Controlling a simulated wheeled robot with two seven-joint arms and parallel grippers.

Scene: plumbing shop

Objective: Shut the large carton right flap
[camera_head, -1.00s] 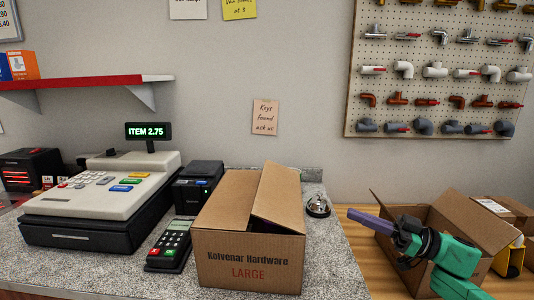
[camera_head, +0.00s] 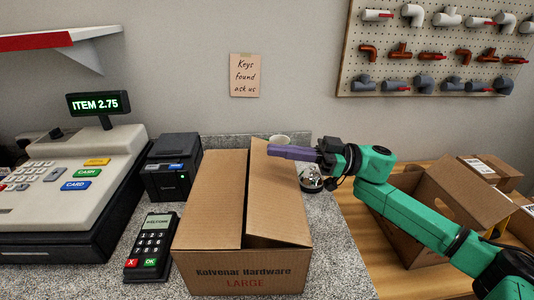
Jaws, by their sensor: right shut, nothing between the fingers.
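The large carton (camera_head: 245,279) is a brown box marked "Kolvenar Hardware LARGE" on the grey counter. Its left flap (camera_head: 210,200) lies nearly flat over the top. Its right flap (camera_head: 276,205) leans inward over the top, its inner edge a little raised, with a narrow dark gap between the two flaps. My right gripper (camera_head: 270,152) has purple fingers, shut and empty. It reaches in from the right, its tips over the far part of the right flap. I cannot tell whether they touch it. My left gripper is not in view.
A card terminal (camera_head: 152,243), a small black printer (camera_head: 174,170) and a cash register (camera_head: 75,190) stand left of the carton. A bell (camera_head: 311,178) sits right of it under my arm. An open brown box (camera_head: 455,190) stands on the wooden surface at right.

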